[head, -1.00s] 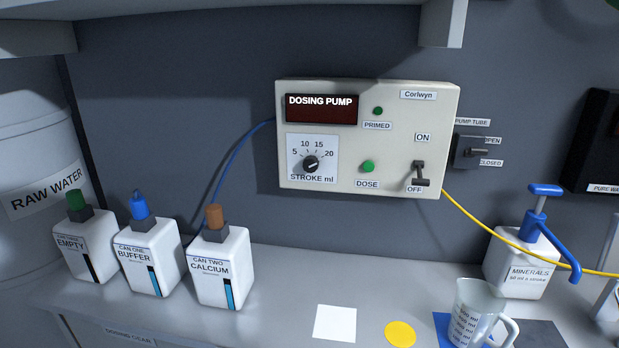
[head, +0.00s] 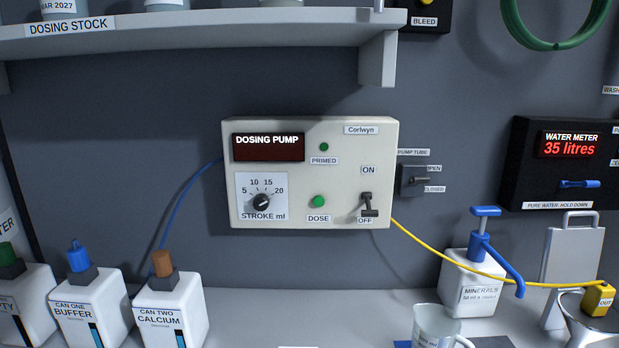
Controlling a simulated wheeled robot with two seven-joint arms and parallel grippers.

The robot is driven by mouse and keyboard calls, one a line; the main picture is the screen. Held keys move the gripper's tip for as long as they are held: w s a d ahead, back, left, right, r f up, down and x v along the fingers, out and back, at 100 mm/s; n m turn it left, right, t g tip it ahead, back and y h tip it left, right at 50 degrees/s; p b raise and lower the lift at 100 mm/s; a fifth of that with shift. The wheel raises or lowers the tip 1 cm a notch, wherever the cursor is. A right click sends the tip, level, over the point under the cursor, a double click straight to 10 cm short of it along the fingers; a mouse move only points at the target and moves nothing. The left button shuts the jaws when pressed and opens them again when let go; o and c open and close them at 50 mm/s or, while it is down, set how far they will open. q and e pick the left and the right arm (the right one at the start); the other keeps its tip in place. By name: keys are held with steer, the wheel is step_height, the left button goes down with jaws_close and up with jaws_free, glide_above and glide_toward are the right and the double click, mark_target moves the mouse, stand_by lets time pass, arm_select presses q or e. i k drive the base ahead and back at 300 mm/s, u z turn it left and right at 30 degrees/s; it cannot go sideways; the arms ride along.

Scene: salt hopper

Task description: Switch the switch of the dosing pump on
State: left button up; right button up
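The dosing pump (head: 311,173) is a cream box on the back wall, in the middle of the head view. Its toggle switch (head: 368,205) is at the lower right of its face, between an ON label (head: 368,170) above and an OFF label (head: 365,220) below. The lever's handle is down, at the OFF label. The pump's display (head: 268,148) is dark under the words DOSING PUMP. Neither of my grippers shows in the head view.
A pump tube valve (head: 412,181) is just right of the pump. A shelf (head: 200,38) juts out above. Several white cans, a minerals bottle (head: 470,285) and a clear jug (head: 434,325) stand on the counter. A yellow tube (head: 440,250) runs right from the pump.

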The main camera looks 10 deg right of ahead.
mark_target(369, 211)
steer(key=k, duration=1.25)
steer(key=z, duration=1.05)
steer(key=i, duration=1.9)
steer(key=u, duration=0.65)
